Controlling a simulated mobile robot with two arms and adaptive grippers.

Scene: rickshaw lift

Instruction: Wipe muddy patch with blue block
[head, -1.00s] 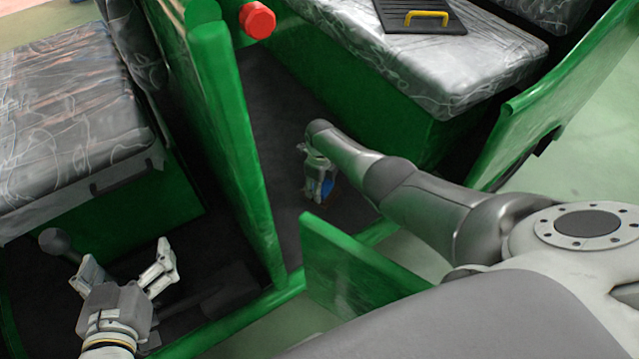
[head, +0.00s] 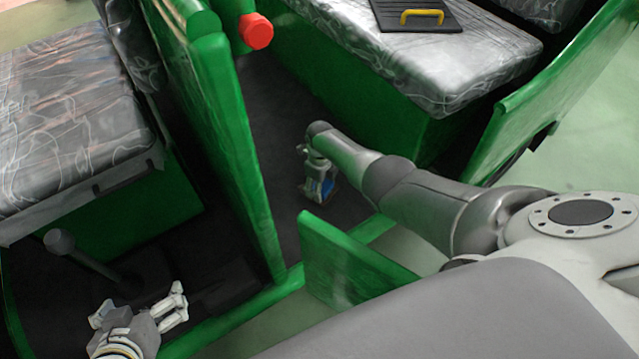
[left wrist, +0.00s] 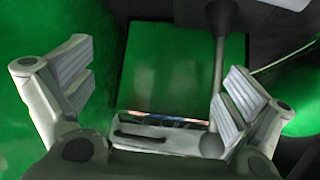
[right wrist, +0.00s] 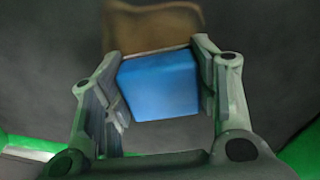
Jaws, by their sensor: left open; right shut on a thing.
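The blue block (right wrist: 160,85) is between the fingers of my right gripper (right wrist: 158,88), which is shut on it, in the right wrist view. In the head view my right gripper (head: 318,182) reaches down to the dark floor behind the green partition, with a bit of blue showing. The brown muddy patch (right wrist: 150,27) lies on the dark floor just beyond the block in the right wrist view. I cannot tell whether the block touches the floor. My left gripper (head: 142,308) is open and empty at the lower left, over the dark front footwell.
A tall green partition (head: 225,120) stands between my grippers. A low green panel (head: 350,265) is near my right arm. A dark lever (head: 85,262) stands near my left gripper. A seat (head: 440,60) holds a dark board with a yellow handle (head: 424,16).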

